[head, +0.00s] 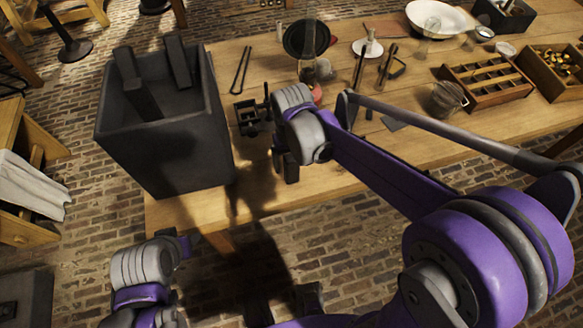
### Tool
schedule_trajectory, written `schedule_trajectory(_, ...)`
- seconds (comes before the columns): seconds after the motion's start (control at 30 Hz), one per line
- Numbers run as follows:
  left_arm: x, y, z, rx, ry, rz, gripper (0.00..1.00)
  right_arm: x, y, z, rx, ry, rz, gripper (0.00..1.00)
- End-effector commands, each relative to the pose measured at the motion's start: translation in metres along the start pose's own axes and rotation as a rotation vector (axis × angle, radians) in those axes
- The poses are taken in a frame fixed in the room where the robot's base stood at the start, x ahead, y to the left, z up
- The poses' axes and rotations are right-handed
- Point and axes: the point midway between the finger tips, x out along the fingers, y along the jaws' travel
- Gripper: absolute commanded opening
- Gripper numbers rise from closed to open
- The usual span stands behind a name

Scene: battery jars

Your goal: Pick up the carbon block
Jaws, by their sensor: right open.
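Two dark, long blocks, which look like carbon, stand tilted in the open grey box at the left; one carbon block (178,62) leans at the back and the other (135,85) at the left. I cannot tell which one the task names. My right gripper (284,165) is open, over the table's front left part, right of the box and apart from both blocks. Its wrist partly hides its fingers. My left gripper (183,246) is low in front of the table, below the box; its fingers do not show clearly.
The grey box (165,150) has tall walls at the wooden table's left end (180,212). A small black clamp-like item (248,118) lies between box and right gripper. Tongs (241,70) lie behind it. Jars, a white bowl (434,17) and a divided wooden tray (487,82) crowd the right.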

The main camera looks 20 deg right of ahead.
Motion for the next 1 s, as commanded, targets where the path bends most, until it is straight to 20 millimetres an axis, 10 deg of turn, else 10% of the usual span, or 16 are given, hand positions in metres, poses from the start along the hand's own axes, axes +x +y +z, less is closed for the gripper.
schedule_trajectory(0.37, 0.0014, 0.0000, 0.0011, 0.000, -0.001, 0.000, 0.50, 0.0167, 0.0001, -0.0006, 0.000, 0.000, 0.000, 0.85)
schedule_trajectory(0.83, 0.0013, 0.0000, 0.0011, 0.000, -0.001, 0.000, 0.50, 0.0163, 0.0000, -0.0006, 0.000, 0.000, 0.000, 0.04)
schedule_trajectory(1.0, 0.0013, 0.0000, 0.0011, 0.000, -0.001, 0.000, 0.50, 0.0161, 0.0000, -0.0005, 0.000, 0.000, 0.000, 0.00)
